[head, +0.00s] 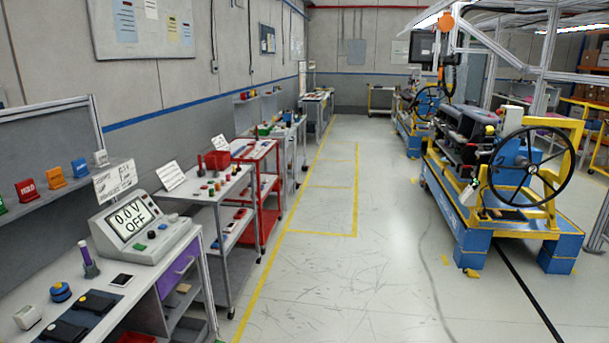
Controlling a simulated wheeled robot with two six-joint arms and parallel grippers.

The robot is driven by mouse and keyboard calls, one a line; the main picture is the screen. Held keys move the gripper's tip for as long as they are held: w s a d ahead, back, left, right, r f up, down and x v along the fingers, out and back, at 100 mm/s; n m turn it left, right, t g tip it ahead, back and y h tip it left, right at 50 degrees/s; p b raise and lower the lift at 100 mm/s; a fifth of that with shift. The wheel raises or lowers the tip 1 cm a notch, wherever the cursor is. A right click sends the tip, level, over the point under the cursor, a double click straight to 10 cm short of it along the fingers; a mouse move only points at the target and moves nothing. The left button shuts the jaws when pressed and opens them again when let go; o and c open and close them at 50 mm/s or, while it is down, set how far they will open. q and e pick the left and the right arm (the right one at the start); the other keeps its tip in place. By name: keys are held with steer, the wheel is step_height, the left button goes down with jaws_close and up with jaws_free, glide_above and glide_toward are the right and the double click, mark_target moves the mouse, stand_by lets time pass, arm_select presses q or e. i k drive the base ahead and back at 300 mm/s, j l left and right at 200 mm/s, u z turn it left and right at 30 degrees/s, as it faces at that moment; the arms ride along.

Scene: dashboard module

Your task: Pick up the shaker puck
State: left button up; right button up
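No thing in the head view can be surely told as the shaker puck. Neither of my grippers shows in this view.
A grey cart (205,200) and a red cart (262,153) line the left wall. A blue-and-yellow dashboard stand with a steering wheel (478,215) is at the right. The floor between (330,270) is clear.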

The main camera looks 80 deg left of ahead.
mark_target(63, 294)
steer(key=u, duration=4.85)
